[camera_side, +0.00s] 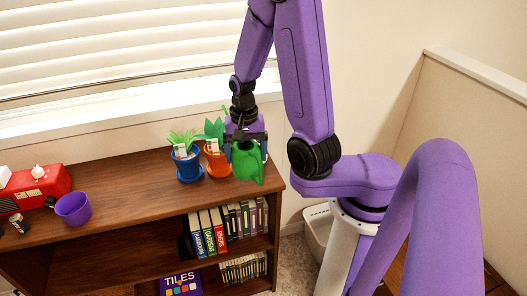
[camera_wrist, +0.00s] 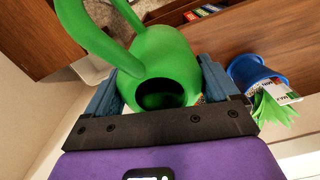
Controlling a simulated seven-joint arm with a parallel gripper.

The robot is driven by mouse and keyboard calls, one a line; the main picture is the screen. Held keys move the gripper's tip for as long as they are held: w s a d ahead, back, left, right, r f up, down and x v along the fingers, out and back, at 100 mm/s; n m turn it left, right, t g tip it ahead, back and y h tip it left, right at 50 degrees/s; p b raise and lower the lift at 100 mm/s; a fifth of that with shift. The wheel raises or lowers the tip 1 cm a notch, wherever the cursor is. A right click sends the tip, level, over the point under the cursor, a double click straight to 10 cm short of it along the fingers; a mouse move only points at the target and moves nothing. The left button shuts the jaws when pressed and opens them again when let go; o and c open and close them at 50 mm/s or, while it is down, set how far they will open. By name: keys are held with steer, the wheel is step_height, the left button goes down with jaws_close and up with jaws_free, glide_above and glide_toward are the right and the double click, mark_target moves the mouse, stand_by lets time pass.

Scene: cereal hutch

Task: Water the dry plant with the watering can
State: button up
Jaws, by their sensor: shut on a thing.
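The green watering can (camera_side: 247,162) is near the right end of the hutch top. My gripper (camera_side: 245,143) is above it, shut on it; the wrist view shows the can (camera_wrist: 160,62) between my two blue fingers (camera_wrist: 158,88), its opening facing the camera. A plant in a blue pot (camera_side: 188,168) stands to the left; its pot (camera_wrist: 250,72) also shows at right in the wrist view. A plant in an orange pot (camera_side: 217,163) stands between it and the can, partly hidden. Both have white tags. I cannot tell which is dry, or whether the can touches the top.
The brown hutch top (camera_side: 130,185) has free room left of the plants. A purple cup (camera_side: 73,208) and a red box-shaped appliance (camera_side: 35,187) stand at far left. A window with blinds (camera_side: 110,45) is behind.

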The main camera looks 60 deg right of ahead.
steer(key=w+a, duration=0.1)
steer(key=a, duration=0.1)
steer(key=w+a+n, duration=0.1)
steer(key=w+a, duration=0.1)
steer(key=w+a+n, duration=0.1)
steer(key=w+a, duration=0.1)
steer(key=shift+a, duration=0.3)
steer(key=f, duration=0.5)
steer(key=shift+a+f, duration=0.25)
steer(key=shift+f, duration=0.1)
steer(key=shift+s+f+g, duration=0.15)
steer(key=shift+f+g, duration=0.25)
steer(key=shift+f, duration=0.55)
steer(key=shift+s+a+y, duration=0.1)
steer(key=shift+y, duration=0.2)
steer(key=shift+f, duration=0.3)
